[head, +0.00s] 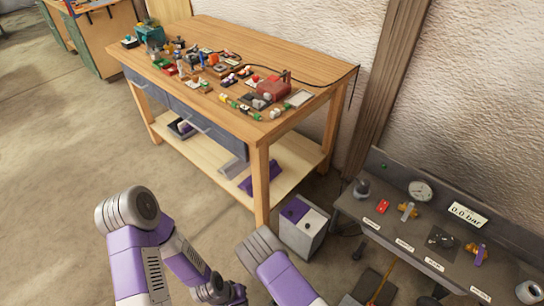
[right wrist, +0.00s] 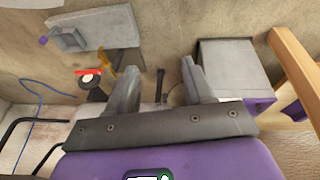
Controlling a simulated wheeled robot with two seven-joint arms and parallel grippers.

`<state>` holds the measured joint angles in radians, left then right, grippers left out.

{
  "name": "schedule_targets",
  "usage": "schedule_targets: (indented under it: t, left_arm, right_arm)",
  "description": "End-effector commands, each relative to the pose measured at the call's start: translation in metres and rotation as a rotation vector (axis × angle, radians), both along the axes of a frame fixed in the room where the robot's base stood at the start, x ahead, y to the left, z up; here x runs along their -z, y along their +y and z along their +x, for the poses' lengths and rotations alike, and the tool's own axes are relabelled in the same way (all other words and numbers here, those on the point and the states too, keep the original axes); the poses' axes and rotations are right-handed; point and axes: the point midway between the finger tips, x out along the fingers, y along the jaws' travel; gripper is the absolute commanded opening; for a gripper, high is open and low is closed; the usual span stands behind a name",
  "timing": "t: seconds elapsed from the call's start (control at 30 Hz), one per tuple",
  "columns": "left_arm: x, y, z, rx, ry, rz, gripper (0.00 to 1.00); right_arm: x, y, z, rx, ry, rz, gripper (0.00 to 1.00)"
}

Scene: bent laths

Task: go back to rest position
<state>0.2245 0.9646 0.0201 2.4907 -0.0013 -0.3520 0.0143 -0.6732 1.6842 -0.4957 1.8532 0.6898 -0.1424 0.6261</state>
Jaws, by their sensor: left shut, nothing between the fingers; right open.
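My left arm, purple and grey, reaches in from the bottom left of the head view, with the left gripper (head: 238,294) small and partly cut off at the bottom edge. It is shut and holds nothing, over the floor in front of the workbench. Part of my right arm shows at the bottom middle of the head view; its gripper is not clearly seen there. In the right wrist view, my right gripper (right wrist: 160,88) is open, with its two grey fingers apart and nothing between them.
A wooden workbench (head: 300,62) carries many small parts. A grey bin (head: 303,238) with purple stands by its leg, close to my right arm; it also shows in the right wrist view (right wrist: 225,65). A grey gauge console (head: 380,222) stands at the right. The floor at left is clear.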

Motion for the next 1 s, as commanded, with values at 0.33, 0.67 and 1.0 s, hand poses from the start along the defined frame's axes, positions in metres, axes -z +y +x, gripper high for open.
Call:
schedule_targets:
  t: [0.33,0.67,1.0]
  left_arm:
    - [-0.030,0.000,0.000,0.000,0.000,0.000,0.00]
    - [-0.049,0.000,0.000,-0.001,0.000,0.000,0.00]
    - [-0.050,0.000,0.000,-0.001,0.000,0.000,0.00]
  right_arm:
    - [-0.088,-0.004,-0.068,-0.157,0.221,0.317,0.52]
    - [-0.185,0.000,-0.081,-0.420,0.110,0.571,0.52]
    - [-0.198,0.000,-0.082,-0.466,0.077,0.593,0.52]
